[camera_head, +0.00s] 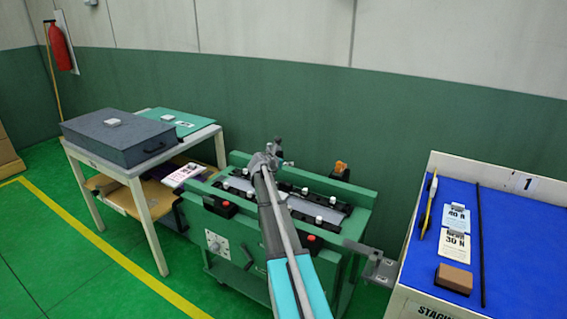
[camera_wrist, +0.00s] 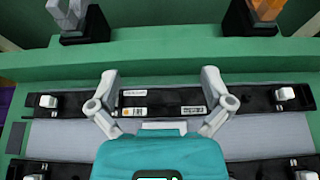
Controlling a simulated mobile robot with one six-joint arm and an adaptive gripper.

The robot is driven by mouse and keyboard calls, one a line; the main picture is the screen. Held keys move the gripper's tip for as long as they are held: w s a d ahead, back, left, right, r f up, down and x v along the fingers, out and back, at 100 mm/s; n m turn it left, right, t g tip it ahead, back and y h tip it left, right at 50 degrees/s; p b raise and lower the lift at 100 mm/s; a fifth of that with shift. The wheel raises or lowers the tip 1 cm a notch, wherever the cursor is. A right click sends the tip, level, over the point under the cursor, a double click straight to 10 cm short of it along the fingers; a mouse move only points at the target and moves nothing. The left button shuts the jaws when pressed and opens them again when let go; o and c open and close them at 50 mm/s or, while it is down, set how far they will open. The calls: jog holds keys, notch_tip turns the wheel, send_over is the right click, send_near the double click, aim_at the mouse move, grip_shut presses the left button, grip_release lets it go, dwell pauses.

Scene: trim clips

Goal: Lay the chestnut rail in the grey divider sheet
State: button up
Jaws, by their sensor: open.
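The grey divider sheet (camera_wrist: 265,137) lies flat in the green fixture, between two dark bars fitted with white clips; it also shows in the head view (camera_head: 325,205). My gripper (camera_wrist: 160,75) is open and empty above the far dark bar (camera_wrist: 245,96), its fingers spread on either side of the bar's labels. In the head view my gripper (camera_head: 268,158) hangs over the fixture's middle. No clearly chestnut rail shows; a long thin dark strip (camera_head: 480,240) lies on the blue mat at the right, its exact colour hard to tell. My arm hides part of the sheet.
The blue-topped bench (camera_head: 518,270) at right holds a brown block (camera_head: 455,276), tags and a yellow tool. A white-legged table (camera_head: 140,172) at left bears a dark grey case (camera_head: 118,138). Orange and grey clamp parts (camera_wrist: 265,12) rise behind the fixture.

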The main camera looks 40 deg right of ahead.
jog(key=s+a+r+p, duration=0.4)
jog(key=s+a+r, duration=0.1)
jog(key=s+a, duration=0.3)
jog(key=s+a+r+p, duration=0.5)
jog(key=s+a, duration=0.3)
jog(key=shift+s+m+g, duration=0.15)
jog(key=shift+m+g, duration=0.15)
jog(key=shift+g, duration=0.1)
dwell(1.2)
jog(key=s+a+m+g+y+p, duration=0.1)
jog(key=s+a+m+y+p, duration=0.2)
jog(key=a+m, duration=0.4)
jog(key=s+a+f+m+g+y+p, duration=0.1)
jog(key=s+a+m+y, duration=0.4)
jog(key=a, duration=1)
jog(key=s+a+f+m+g+y+p, duration=0.1)
jog(key=s+a+m+y+p, duration=0.3)
jog(key=a+m, duration=0.6)
jog(key=shift+s+a+g+y+p, duration=0.3)
jog(key=shift+s+a+g+p, duration=0.5)
jog(key=shift+s+a+p, duration=0.15)
